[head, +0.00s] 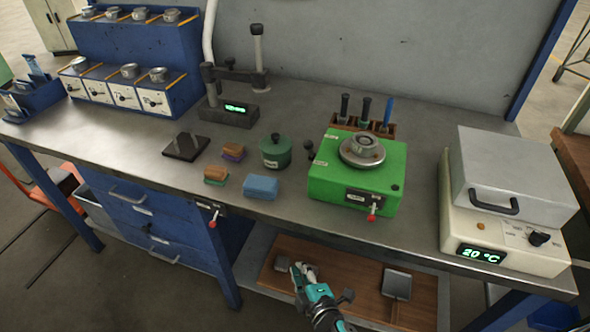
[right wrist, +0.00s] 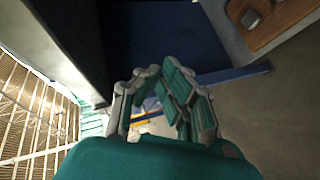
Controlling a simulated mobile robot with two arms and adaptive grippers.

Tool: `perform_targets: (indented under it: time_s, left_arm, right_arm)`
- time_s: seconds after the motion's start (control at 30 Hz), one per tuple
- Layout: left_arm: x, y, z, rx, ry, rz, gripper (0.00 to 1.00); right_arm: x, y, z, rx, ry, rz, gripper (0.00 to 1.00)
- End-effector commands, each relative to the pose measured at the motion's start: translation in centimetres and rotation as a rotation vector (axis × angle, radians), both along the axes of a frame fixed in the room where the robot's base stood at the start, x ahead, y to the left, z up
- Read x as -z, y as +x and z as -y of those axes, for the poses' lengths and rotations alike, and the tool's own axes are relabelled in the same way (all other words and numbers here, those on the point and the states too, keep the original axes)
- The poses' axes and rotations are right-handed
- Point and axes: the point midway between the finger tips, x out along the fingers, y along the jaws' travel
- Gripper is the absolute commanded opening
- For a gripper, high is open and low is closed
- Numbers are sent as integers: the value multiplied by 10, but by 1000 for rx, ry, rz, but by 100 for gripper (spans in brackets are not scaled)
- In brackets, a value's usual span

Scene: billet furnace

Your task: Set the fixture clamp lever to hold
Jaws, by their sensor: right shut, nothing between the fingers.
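A lever with a red knob (head: 374,214) sticks out of the front of a green fixture box (head: 325,184), beside a dark label plate. A second red-knobbed lever (head: 213,218) hangs at the bench's front edge, further left. Their labels are too small to read, so I cannot tell which is the fixture clamp lever. My right gripper (head: 303,271) is shut and empty, in front of the bench and lower in the picture than both levers, touching neither. Its fingers (right wrist: 160,92) fill the middle of the right wrist view, where no lever shows. My left gripper is out of view.
A heater with a grey lid (head: 510,170) stands right of the green box. A blue block (head: 261,187), a green pot (head: 275,150) and brushes lie left of it. A wooden board (head: 340,280) lies on the lower shelf. Blue drawers (head: 150,215) are below left.

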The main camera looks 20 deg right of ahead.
Motion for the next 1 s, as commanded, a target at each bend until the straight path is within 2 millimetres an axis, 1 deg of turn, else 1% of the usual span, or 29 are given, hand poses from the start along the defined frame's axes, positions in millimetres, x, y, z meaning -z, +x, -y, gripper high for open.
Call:
perform_targets:
  time_s: [0.03,0.07,0.1,0.17,0.2,0.3,0.4,0.5,0.6,0.77,0.9,1.0]
  left_arm:
    - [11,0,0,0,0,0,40]
    - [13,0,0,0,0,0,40]
    - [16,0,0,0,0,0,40]
    - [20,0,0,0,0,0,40]
    - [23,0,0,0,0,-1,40]
    - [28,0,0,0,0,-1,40]
    - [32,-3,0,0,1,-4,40]
    - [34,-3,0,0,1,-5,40]
    - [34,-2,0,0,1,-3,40]
    - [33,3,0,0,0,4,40]
    - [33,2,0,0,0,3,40]
    - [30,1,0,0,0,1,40]
  right_arm:
    - [-28,8,-1,-9,-50,85,0]
    - [-47,12,0,-13,-82,129,0]
    - [-69,15,0,-15,-123,184,0]
    - [-101,17,2,-13,-180,258,0]
    - [-120,18,4,-9,-215,304,0]
    - [-162,16,9,6,-292,398,0]
    - [-192,12,14,25,-350,466,0]
    - [-211,8,17,39,-386,506,0]
    - [-220,6,19,45,-404,524,0]
    - [-221,6,19,46,-405,526,0]
    - [-221,7,19,45,-404,525,0]
    - [-223,11,19,45,-404,525,0]
